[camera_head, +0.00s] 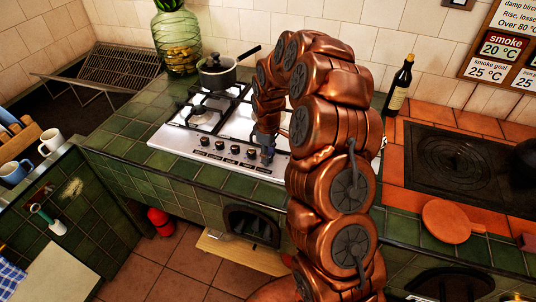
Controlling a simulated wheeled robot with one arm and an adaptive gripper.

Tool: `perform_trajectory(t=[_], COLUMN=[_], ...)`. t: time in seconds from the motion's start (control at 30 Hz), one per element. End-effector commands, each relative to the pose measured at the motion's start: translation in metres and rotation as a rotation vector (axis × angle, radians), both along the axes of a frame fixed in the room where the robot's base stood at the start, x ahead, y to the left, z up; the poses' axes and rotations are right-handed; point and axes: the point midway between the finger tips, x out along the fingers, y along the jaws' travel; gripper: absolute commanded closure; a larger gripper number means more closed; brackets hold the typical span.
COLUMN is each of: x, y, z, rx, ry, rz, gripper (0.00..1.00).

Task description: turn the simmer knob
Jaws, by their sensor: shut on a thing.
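The white hob (182,147) is set in the green tiled counter. A row of dark knobs (235,150) runs along its front edge. My copper arm reaches over the hob from the right front. My gripper (267,157) points down at the right end of this row and is shut on a knob there. The gripper hides most of that knob, so its angle cannot be told. Labels on the knobs are too small to read, so I cannot tell which one is marked simmer.
A lidded pot (217,73) stands on a back burner, its handle pointing right. A green glass jar (176,42) is behind it. A dark bottle (399,85) stands right of my arm. A round terracotta board (447,222) lies at right. My arm hides the hob's right part.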

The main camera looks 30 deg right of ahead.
Motion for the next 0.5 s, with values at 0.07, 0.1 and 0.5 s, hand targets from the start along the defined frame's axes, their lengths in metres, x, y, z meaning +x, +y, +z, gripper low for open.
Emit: perform_trajectory(t=[0.07, 0.1, 0.5], x=[0.0, 0.0, 0.0016], y=[0.0003, 0.0003, -0.0008], z=[-0.002, -0.0026, -0.0054], rx=[0.0, 0.001, 0.001], ry=[0.0, -0.001, -0.006], rz=[-0.015, -0.028, -0.307], gripper=[1.0, 1.0, 1.0])
